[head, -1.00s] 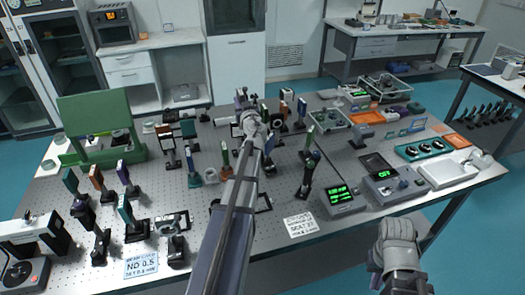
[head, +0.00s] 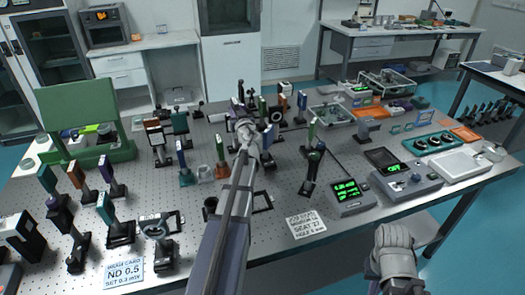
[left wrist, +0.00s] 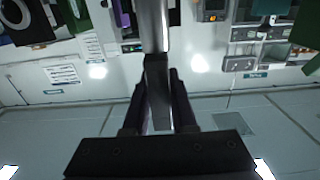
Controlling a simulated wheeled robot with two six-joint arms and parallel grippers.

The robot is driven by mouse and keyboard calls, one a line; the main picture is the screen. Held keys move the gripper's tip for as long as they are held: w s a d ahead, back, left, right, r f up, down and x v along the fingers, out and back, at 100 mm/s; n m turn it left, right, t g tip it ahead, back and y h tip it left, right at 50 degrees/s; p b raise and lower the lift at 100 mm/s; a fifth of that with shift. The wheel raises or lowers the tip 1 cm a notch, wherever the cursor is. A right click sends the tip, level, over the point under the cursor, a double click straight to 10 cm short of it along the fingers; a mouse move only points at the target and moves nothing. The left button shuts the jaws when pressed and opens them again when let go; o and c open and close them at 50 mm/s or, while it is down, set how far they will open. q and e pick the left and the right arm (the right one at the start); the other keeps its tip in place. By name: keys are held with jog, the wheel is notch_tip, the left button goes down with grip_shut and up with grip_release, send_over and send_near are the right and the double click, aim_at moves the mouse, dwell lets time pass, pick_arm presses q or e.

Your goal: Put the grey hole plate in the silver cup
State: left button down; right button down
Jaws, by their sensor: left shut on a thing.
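My left gripper (head: 243,126) is over the middle of the perforated table, among upright posts and mounts. In the left wrist view its two dark fingers (left wrist: 158,100) are shut on a grey metallic piece (left wrist: 154,28), seen as a narrow bar. I see no holes in it from this side, so I cannot tell surely that it is the grey hole plate. A small greyish cup-like thing (head: 206,173) stands left of my left forearm; I cannot tell whether it is the silver cup. My right gripper (head: 393,255) is in front of the table's near edge, its fingers unclear.
A green stand (head: 85,112) is at the left back. Posts with coloured plates crowd the left and middle. A meter with green digits (head: 349,195) and a white tray (head: 460,166) stand on the right.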

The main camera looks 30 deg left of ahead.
pick_arm(q)
notch_tip(320, 180, down, 6)
jog(key=b, duration=0.6)
jog(key=shift+f, duration=0.2)
notch_tip(320, 180, down, 4)
jog(key=b, duration=0.4)
jog(key=shift+r, duration=0.2)
jog(key=shift+f, duration=0.15)
jog(key=c, duration=0.7)
grip_release()
